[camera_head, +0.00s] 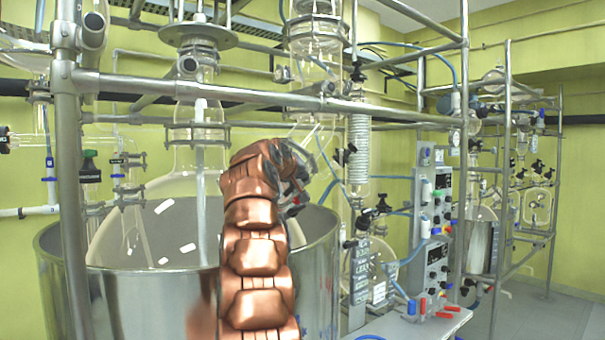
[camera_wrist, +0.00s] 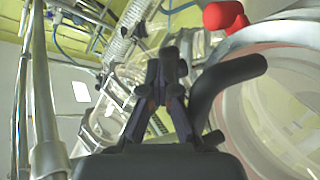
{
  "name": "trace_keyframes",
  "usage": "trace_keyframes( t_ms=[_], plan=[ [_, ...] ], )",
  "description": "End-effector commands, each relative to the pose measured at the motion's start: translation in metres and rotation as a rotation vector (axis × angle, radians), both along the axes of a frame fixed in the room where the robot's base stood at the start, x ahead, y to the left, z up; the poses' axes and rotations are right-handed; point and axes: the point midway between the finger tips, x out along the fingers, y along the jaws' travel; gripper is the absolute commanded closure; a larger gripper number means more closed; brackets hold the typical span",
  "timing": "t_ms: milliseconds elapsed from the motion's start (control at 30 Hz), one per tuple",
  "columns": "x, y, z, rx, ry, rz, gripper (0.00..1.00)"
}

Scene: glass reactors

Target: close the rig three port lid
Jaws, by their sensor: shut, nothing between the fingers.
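My gripper (camera_wrist: 170,62) is shut, with its dark fingers together and nothing between them. In the head view my gripper (camera_head: 294,196) is partly hidden behind my copper-coloured arm, over the right side of a large steel vessel. A large round port-like glass part with a pale rim (camera_wrist: 262,38) fills the right of the wrist view. A black bent bar (camera_wrist: 228,80), perhaps a handle, lies just right of my fingers, and a red knob (camera_wrist: 224,15) is above it. I cannot tell for certain which part is the lid or whether it is open.
The steel vessel (camera_head: 325,262) holds a large glass flask. A clear slanted glass neck (camera_head: 318,140) is close above my gripper. Steel frame poles (camera_head: 68,190) and crossbars (camera_head: 390,113) surround the glassware. Control boxes (camera_head: 432,272) stand to the right. Open floor is at far right.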

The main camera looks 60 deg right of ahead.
Motion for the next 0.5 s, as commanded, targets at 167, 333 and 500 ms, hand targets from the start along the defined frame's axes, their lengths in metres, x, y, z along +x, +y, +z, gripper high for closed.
trace_keyframes(
  t_ms=[167, 333, 500],
  plan=[
    [0.007, -0.001, -0.009, 0.014, 0.007, 0.008, 1.00],
    [0.007, 0.000, -0.010, 0.016, 0.008, 0.009, 1.00],
    [-0.001, 0.002, 0.001, 0.014, 0.006, 0.007, 1.00]
  ],
)
